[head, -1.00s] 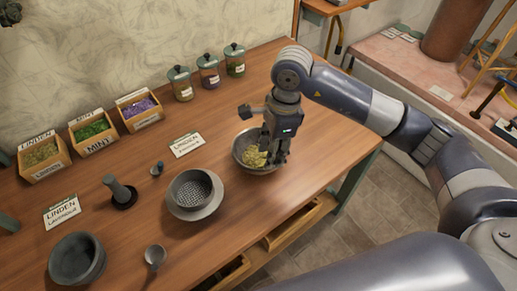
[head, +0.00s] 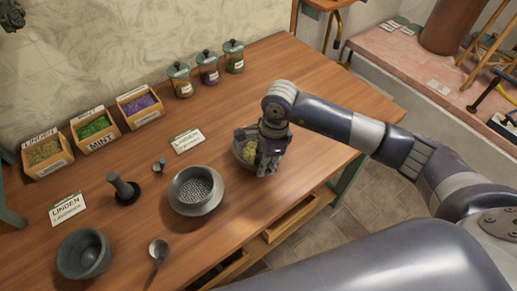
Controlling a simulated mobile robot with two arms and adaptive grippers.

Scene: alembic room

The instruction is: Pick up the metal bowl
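The metal bowl (head: 239,152) stands on the wooden table, right of the middle, with yellowish dried herbs (head: 249,151) in it. My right gripper (head: 267,168) points down at the bowl's right, near side. Its fingers are low at the rim and hide that part of the bowl. I cannot tell whether they touch the rim or how far apart they are. My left gripper is not in view.
A grey sieve on a dish (head: 196,192) stands left of the bowl. Labelled herb boxes (head: 95,131) and glass jars (head: 208,73) line the back. The table's far right is clear.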

